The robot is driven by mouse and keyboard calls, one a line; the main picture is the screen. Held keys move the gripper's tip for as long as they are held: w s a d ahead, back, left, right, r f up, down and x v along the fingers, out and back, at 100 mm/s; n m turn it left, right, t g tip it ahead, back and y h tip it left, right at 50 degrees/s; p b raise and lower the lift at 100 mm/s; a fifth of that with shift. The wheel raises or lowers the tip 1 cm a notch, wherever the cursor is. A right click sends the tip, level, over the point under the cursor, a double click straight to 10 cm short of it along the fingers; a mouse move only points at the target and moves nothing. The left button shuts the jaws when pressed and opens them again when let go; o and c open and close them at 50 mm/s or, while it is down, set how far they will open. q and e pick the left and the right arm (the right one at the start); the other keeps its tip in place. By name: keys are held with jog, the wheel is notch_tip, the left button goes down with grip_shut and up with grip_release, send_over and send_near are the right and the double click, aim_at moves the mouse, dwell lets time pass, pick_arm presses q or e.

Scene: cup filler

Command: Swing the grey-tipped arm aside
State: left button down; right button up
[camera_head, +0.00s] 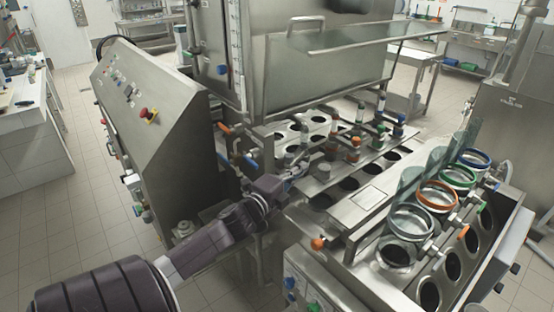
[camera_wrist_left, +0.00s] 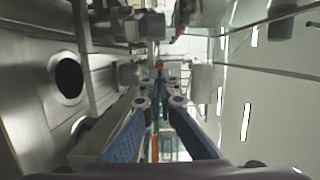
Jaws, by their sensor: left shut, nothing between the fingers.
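Short arms with coloured tips stand over the steel plate with round holes in the head view. A grey-looking tip (camera_head: 323,171) stands near the plate's front left, just right of my left gripper (camera_head: 290,184); I take it for the grey-tipped arm but cannot be sure. My left gripper reaches in from the lower left, shut and empty, at the plate's front left edge. In the left wrist view its blue-padded fingers (camera_wrist_left: 159,78) meet in front of grey metal parts (camera_wrist_left: 128,46). Whether they touch anything is unclear. My right gripper does not show.
A control cabinet (camera_head: 150,110) with a red button stands left of my arm. A steel hopper (camera_head: 315,75) overhangs the plate. Orange-tipped (camera_head: 354,155) and other arms crowd close by. Coloured rings (camera_head: 437,195) line the right side.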

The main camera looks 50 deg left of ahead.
pick_arm(q)
jog(key=s+a+b, duration=0.2)
jog(key=s+b, duration=0.1)
jog(key=s, duration=0.6)
jog(key=shift+s+a, duration=0.2)
jog(key=shift+s, duration=0.1)
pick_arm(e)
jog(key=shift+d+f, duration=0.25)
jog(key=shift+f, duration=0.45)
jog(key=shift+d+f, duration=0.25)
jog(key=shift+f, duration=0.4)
